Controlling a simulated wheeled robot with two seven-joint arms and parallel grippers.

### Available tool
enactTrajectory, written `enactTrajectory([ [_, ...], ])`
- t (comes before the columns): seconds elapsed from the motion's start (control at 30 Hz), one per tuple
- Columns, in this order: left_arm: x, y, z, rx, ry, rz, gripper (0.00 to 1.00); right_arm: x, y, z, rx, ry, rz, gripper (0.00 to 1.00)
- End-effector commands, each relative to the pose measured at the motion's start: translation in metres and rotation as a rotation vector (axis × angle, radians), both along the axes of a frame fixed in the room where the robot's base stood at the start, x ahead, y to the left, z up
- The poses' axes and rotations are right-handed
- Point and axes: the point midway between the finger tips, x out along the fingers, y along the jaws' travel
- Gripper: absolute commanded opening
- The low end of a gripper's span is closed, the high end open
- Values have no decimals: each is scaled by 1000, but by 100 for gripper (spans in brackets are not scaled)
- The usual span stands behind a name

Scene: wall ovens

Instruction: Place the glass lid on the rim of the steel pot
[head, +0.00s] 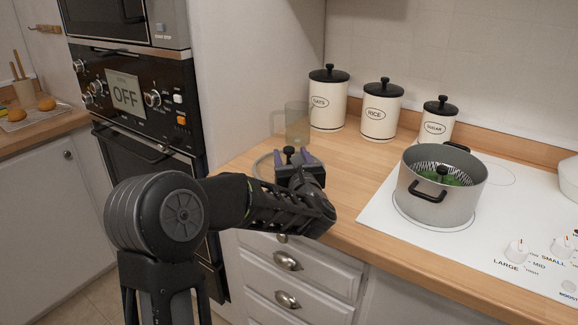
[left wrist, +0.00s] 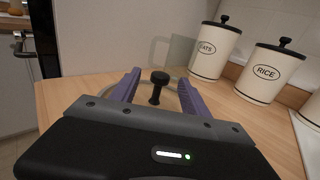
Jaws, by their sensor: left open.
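The glass lid lies on the wooden counter, its clear rim (head: 257,167) curving out left of my left gripper (head: 292,160). Its black knob (head: 289,151) stands up between the two purple fingers. In the left wrist view the knob (left wrist: 159,78) also sits between the open fingers of the gripper (left wrist: 159,84), with a gap on each side. Part of the lid is hidden by the gripper. The steel pot (head: 419,202) stands on the hob at the right, uncovered, with black handles. Something green and a black knob-like piece show inside it. My right gripper is not in view.
A clear glass jug (head: 296,123) stands behind the lid. Cream canisters marked oats (head: 328,105), rice (head: 381,115) and sugar (head: 436,125) line the back wall. The wall oven (head: 140,95) is at the left. Bare counter (head: 350,195) lies between lid and pot.

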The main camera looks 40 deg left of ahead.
Motion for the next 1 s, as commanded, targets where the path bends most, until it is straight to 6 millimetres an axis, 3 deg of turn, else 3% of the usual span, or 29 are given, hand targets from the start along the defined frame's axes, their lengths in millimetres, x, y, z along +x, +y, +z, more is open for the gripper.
enactTrajectory([
  [0.27,24,24,-1,-1,1,-1,54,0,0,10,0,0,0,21],
  [0.87,24,24,-1,-1,0,-1,54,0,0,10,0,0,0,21],
  [1.0,24,24,-1,-1,0,-1,42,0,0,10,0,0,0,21],
])
